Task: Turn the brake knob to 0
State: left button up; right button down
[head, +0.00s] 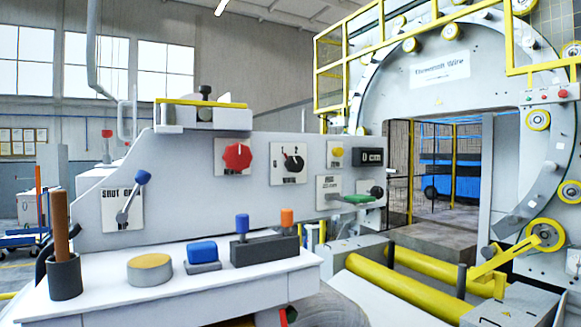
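A black rotary knob (291,164) sits on a white plate on the grey machine's front panel. Small marks, among them what looks like a 2, show around its top, and its pointer seems turned up towards them. The label under it is too small to read. A red knob (237,157) sits on another plate just left of it. I cannot read which of the two is labelled brake; the black one carries the number marks. Neither of my grippers is in view, and nothing touches the knobs.
A blue-tipped lever (132,196) by a "SHUT OFF" plate, a yellow button (337,152) and a display (370,157) share the panel. The white shelf (110,297) below holds a dark cup (65,278), a yellow-topped disc (150,268) and blue and orange pieces. Yellow rollers (400,290) lie right.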

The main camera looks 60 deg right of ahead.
aim_at(293, 163)
jog(key=k+l+u, duration=0.1)
jog(key=l, duration=0.25)
jog(key=l+u, duration=0.1)
jog(key=l, duration=0.25)
jog(key=k+l+u, duration=0.1)
jog(key=l, duration=0.25)
jog(key=k+l, duration=0.15)
jog(key=l, duration=0.25)
jog(key=k+l, duration=0.15)
jog(key=l, duration=0.3)
jog(key=k+l, duration=0.1)
jog(key=l, duration=0.3)
jog(key=k+l, duration=0.15)
jog(key=l, duration=0.25)
jog(key=k+l+u, duration=0.1)
jog(key=l, duration=0.3)
jog(key=k, duration=0.05)
